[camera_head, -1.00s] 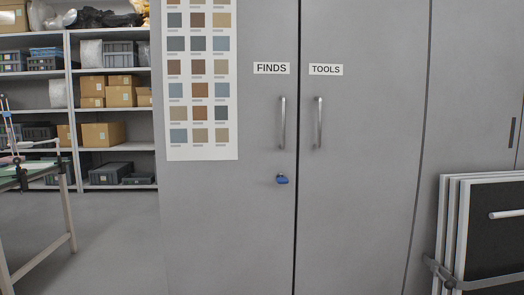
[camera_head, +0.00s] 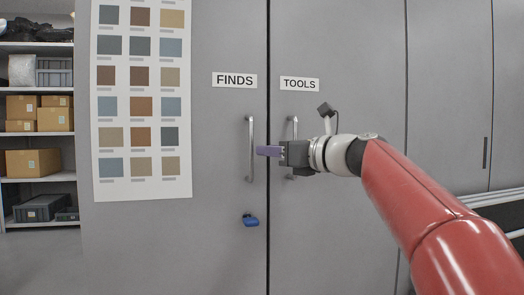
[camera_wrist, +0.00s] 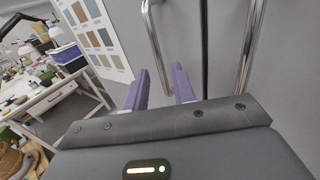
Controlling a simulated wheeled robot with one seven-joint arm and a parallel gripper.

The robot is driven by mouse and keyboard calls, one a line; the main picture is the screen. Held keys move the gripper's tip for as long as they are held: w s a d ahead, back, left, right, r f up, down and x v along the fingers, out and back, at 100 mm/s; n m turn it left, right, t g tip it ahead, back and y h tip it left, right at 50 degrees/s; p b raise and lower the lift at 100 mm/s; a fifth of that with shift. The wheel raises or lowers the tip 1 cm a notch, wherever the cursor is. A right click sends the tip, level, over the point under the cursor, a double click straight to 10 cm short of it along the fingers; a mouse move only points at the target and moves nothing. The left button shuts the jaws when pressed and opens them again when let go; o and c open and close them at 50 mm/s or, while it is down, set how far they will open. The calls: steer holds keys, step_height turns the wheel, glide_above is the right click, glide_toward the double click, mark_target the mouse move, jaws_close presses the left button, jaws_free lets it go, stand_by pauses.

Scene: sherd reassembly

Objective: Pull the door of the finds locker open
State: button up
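The finds locker door (camera_head: 225,225) is grey, labelled FINDS, and stands shut against the door labelled TOOLS. Its upright metal bar handle (camera_head: 249,135) is near the door's right edge. It also shows in the wrist view (camera_wrist: 155,35). My gripper (camera_head: 261,151) is just right of this handle in the head view, pointing left. In the wrist view its two purple fingers (camera_wrist: 160,70) are spread apart, with the handle's lower part showing ahead between their tips. I cannot tell whether they touch it. A blue item (camera_head: 250,219), perhaps a key, is at the lock below the handle.
The TOOLS handle (camera_head: 291,128) is partly behind my gripper, close on the right. A colour chart (camera_head: 141,180) is on the finds door. Shelves with boxes (camera_head: 32,162) stand at left. Dark panels (camera_head: 500,213) lean at right. A cluttered table (camera_wrist: 50,95) shows in the wrist view.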

mark_target(251, 149)
steer(key=p+x, duration=0.1)
steer(key=x, duration=0.5)
steer(key=shift+a, duration=0.25)
jaws_close()
